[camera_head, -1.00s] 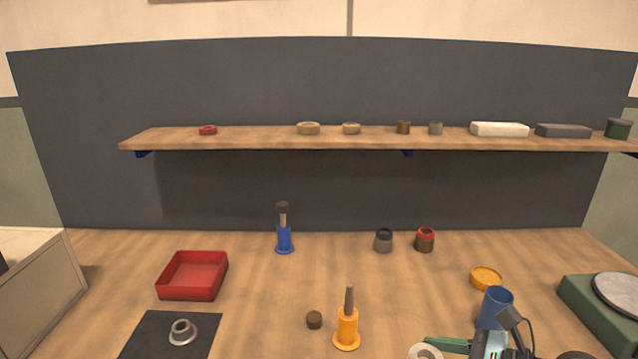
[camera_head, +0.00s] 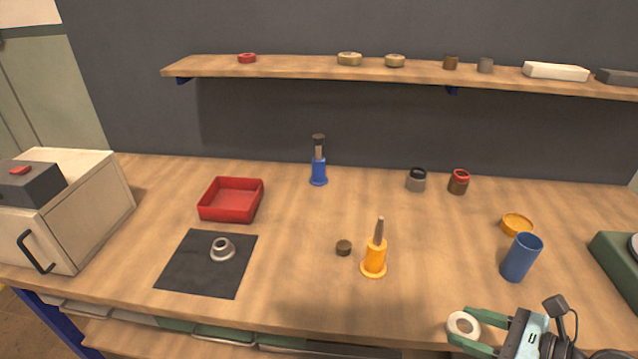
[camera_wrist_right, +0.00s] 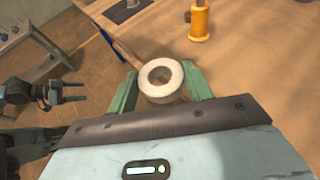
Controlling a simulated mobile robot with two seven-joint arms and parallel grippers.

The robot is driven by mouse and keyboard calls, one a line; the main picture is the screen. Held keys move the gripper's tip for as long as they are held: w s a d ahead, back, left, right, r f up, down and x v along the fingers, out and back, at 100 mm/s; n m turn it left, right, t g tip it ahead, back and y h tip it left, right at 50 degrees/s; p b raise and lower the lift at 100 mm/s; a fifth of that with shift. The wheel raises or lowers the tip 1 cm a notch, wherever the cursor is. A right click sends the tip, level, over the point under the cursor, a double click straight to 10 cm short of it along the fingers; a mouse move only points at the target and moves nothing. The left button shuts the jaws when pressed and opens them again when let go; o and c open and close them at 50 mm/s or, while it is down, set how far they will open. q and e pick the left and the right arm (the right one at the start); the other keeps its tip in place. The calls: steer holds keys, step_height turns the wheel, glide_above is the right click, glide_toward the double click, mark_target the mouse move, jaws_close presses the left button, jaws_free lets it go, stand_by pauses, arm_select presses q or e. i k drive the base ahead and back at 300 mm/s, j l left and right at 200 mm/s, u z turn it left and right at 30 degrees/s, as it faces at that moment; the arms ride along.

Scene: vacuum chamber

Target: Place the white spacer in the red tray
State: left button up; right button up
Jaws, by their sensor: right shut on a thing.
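The white spacer (camera_head: 453,324) is a thick ring with a round hole. My right gripper (camera_head: 465,326) is shut on it, with one green finger on each side, near the front edge of the bench at lower right. The spacer also shows in the right wrist view (camera_wrist_right: 160,96) between the fingers. The red tray (camera_head: 229,214) is a shallow square tray, empty, on the bench left of centre, far to the left of the right gripper. My left gripper (camera_wrist_right: 76,91) shows only in the right wrist view, at the left edge, with its fingers apart and nothing between them.
A dark mat (camera_head: 190,270) with a grey flanged ring (camera_head: 223,250) lies before the tray. A blue cup (camera_head: 521,258) stands behind the right gripper. A shelf (camera_head: 300,68) runs above.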

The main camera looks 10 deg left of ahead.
mark_target(229, 198)
steer(key=i+j, duration=0.2)
steer(key=j, duration=0.25)
steer(key=i+j+u, duration=0.15)
steer(key=j, duration=0.3)
steer(key=i+j, duration=0.2)
steer(key=j, duration=0.25)
steer(key=i+j+u, duration=0.15)
steer(key=j, duration=0.25)
steer(key=i+j, duration=0.25)
steer(key=j, duration=0.15)
steer(key=i+j+u, duration=0.15)
steer(key=j, duration=0.3)
steer(key=i, duration=0.1)
